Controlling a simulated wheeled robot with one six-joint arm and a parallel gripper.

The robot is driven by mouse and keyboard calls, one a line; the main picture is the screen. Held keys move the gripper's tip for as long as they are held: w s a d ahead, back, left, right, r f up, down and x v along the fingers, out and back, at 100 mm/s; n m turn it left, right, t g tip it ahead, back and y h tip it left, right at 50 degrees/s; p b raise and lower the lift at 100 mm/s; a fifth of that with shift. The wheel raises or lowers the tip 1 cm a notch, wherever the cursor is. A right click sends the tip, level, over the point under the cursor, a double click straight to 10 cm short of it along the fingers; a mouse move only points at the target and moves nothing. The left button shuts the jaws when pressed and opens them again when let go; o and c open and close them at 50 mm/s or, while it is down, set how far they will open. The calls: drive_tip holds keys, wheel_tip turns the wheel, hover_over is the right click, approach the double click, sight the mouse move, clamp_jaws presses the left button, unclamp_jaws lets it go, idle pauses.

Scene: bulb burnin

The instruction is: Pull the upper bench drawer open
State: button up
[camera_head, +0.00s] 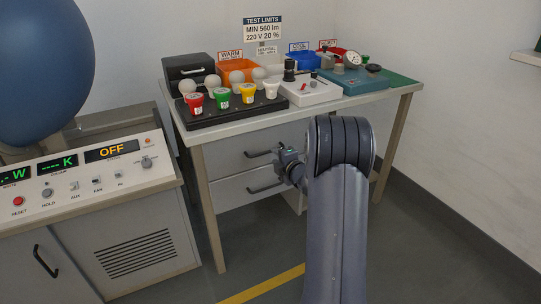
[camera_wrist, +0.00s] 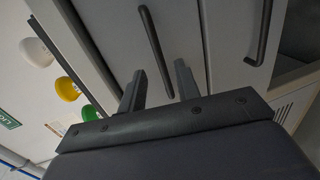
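The upper bench drawer (camera_head: 232,152) is a grey front under the bench top, and it looks shut. Its dark bar handle (camera_head: 258,154) shows left of my gripper (camera_head: 291,165). In the wrist view the upper handle (camera_wrist: 152,40) runs lengthwise, and its near end lies between the two fingers of my gripper (camera_wrist: 159,82). The fingers are apart, with a gap to the handle on both sides. I cannot tell how deep the handle sits between them. My arm hides the right part of the drawers in the head view.
The lower drawer (camera_head: 232,191) has a similar handle (camera_head: 265,188), also seen in the wrist view (camera_wrist: 261,32). The bench top (camera_head: 225,133) holds bulbs, coloured cups and test gear. A grey console (camera_head: 100,180) stands left. Floor right of the bench is clear.

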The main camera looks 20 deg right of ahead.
sight(270, 152)
drive_tip(key=shift+x, duration=2.4)
drive_tip(key=shift+c, duration=0.2)
clamp_jaws()
